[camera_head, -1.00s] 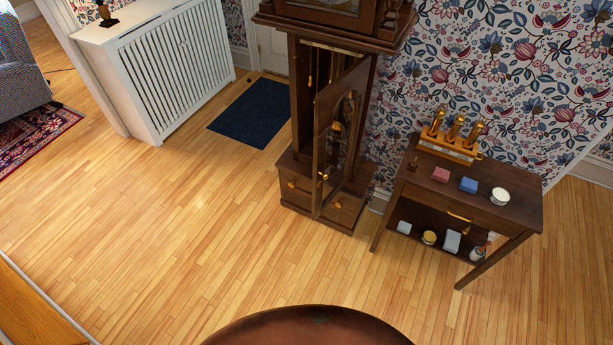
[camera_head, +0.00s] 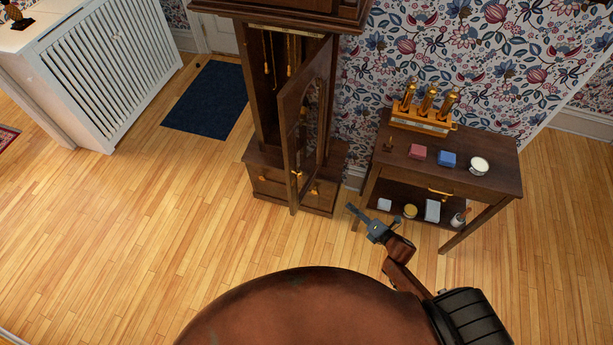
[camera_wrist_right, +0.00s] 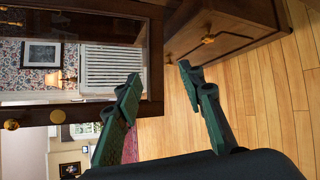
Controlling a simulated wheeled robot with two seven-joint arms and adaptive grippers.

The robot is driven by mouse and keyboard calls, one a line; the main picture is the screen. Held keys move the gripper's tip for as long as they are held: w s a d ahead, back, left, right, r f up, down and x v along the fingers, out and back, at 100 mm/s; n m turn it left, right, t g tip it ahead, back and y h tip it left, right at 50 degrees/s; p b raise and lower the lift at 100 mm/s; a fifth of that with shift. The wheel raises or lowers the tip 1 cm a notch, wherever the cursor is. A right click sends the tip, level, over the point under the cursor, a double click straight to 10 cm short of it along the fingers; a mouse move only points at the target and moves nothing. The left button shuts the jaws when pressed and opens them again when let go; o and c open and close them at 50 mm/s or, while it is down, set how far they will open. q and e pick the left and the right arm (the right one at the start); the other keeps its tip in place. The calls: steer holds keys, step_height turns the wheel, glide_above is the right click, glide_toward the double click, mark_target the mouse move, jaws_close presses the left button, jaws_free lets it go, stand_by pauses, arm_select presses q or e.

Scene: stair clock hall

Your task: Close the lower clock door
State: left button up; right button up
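The tall dark wood clock (camera_head: 263,120) stands against the papered wall in the head view. Its lower clock door (camera_head: 292,150) has a glass pane and stands wide open, swung out toward me. Chains and a brass piece show inside the case. My right gripper (camera_head: 358,217) is in front of the clock, just right of and below the door. In the right wrist view the right gripper (camera_wrist_right: 158,78) has its fingers apart with nothing between them. The door frame (camera_wrist_right: 152,60) shows beyond the fingers there, and the clock base (camera_wrist_right: 220,35) with a brass knob is at upper right. My left gripper is not in view.
A white radiator cover (camera_head: 105,75) and blue mat (camera_head: 207,100) are left. Floor in front is free.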

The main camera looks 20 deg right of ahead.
steer(key=w+a+r+n+y, duration=0.1)
steer(key=a+r+n+y, duration=0.4)
steer(key=r+n, duration=0.5)
steer(key=w+a+r+n+y, duration=0.1)
steer(key=a+r+n+y, duration=0.3)
steer(key=a+r+n, duration=0.65)
steer(key=w+a+r+m+g, duration=0.1)
steer(key=w+a+r, duration=0.2)
steer(key=w, duration=0.2)
steer(key=shift+w+m, duration=0.2)
steer(key=shift+m, duration=0.15)
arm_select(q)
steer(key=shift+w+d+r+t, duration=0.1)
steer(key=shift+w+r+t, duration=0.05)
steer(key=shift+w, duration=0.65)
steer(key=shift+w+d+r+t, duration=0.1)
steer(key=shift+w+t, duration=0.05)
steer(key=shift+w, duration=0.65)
arm_select(e)
jaws_close()
